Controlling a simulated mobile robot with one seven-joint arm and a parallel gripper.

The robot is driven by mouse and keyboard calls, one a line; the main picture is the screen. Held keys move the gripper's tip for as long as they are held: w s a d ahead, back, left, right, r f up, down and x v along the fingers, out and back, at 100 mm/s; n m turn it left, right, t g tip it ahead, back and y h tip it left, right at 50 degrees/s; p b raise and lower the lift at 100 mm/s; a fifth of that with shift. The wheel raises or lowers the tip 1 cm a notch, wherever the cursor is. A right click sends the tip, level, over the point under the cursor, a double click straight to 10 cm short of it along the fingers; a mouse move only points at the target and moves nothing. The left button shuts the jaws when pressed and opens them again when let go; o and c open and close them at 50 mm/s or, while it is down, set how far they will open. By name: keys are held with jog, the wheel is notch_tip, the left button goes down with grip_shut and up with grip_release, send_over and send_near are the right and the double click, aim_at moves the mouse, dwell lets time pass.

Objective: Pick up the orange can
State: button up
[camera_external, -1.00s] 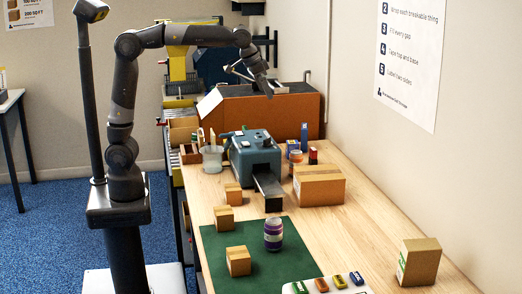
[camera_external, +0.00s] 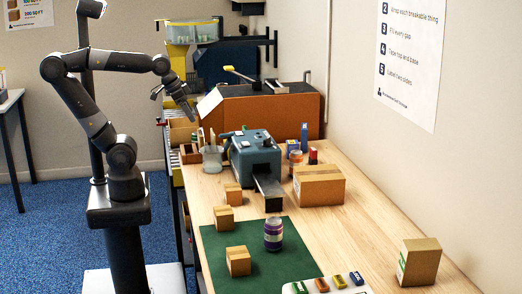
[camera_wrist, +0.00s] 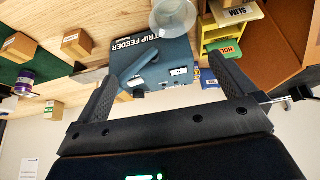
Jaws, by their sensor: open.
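A small can with an orange-brown body and pale upper part (camera_external: 295,159) stands on the wooden table, behind the blue machine and the carton in the external view. It is small and partly hidden there. I cannot make it out in the wrist view. My gripper (camera_external: 190,112) is in the air at the table's left far side, above the clear cup and in front of the orange-brown bin, well apart from the can. In the wrist view my gripper (camera_wrist: 162,70) has its two fingers wide apart with nothing held between them.
The blue strip feeder (camera_external: 255,158) stands between my gripper and the can; it also fills the wrist view's middle (camera_wrist: 160,65). A clear cup (camera_external: 212,158), large carton (camera_external: 319,186), small cartons and purple can (camera_external: 273,235) stand around. The table's right strip is fairly clear.

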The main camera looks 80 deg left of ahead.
jog(key=s+f, duration=0.3)
jog(key=shift+s+a, duration=0.1)
jog(key=shift+a, duration=0.15)
jog(key=shift+r, duration=0.1)
jog(key=c, duration=0.6)
